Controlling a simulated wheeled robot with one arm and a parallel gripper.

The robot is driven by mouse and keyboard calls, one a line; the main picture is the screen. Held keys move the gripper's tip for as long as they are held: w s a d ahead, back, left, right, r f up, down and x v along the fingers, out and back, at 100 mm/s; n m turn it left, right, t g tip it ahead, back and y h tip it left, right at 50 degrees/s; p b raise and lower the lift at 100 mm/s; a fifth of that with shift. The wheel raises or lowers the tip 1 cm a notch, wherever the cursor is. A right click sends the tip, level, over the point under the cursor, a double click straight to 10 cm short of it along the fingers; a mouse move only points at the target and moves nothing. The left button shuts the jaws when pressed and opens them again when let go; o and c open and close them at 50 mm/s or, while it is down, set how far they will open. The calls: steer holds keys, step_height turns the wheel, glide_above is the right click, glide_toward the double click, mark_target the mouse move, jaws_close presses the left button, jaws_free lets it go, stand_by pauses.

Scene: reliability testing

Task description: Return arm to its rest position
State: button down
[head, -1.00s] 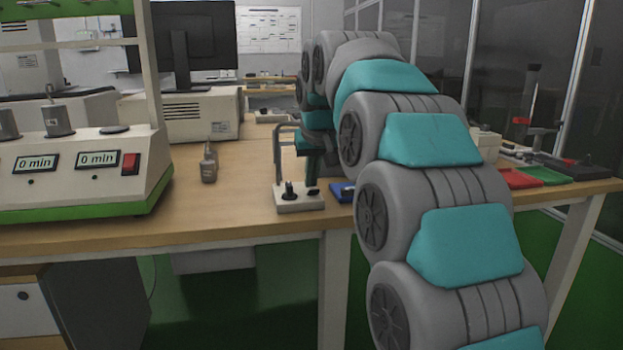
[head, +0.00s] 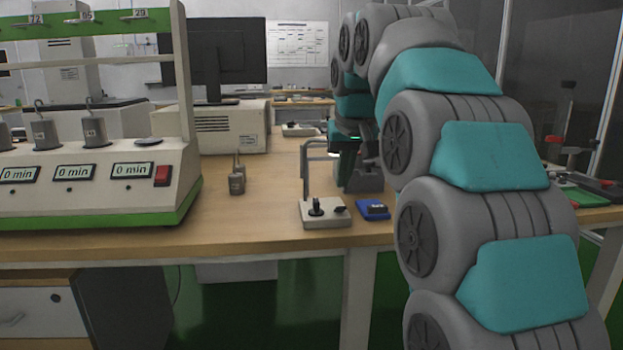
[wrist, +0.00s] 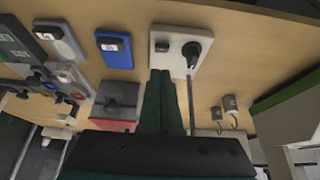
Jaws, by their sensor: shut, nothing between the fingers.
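My gripper (head: 346,178) is at the end of my grey and teal arm, which arches over the bench on the right of the head view. It hangs above the wooden bench, just behind a light fixture with a black knob (head: 325,212). In the wrist view its two dark green fingers (wrist: 160,74) lie together with nothing between them. Their tips overlap the near edge of the fixture (wrist: 181,48) in that picture; I cannot tell the gap. The arm hides part of the bench's right side.
A blue block (head: 372,209) lies right of the fixture. A tester with "0 min" displays (head: 100,190) fills the left end. A monitor (head: 225,55) and a beige box (head: 228,127) stand behind.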

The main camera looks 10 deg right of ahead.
steer(key=s+f+g+p, duration=0.1)
steer(key=s+f+g, duration=0.1)
steer(key=s+f, duration=0.7)
steer(key=s+f+g+p, duration=0.1)
steer(key=s+f, duration=0.8)
steer(key=s, duration=0.9)
steer(key=s+f+g+p, duration=0.1)
steer(key=s+f+g, duration=0.3)
steer(key=s+f, duration=0.5)
steer(key=s, duration=0.4)
steer(key=shift+s+d+f+p, duration=0.15)
steer(key=shift+d+f+p, duration=0.1)
steer(key=shift+p, duration=0.05)
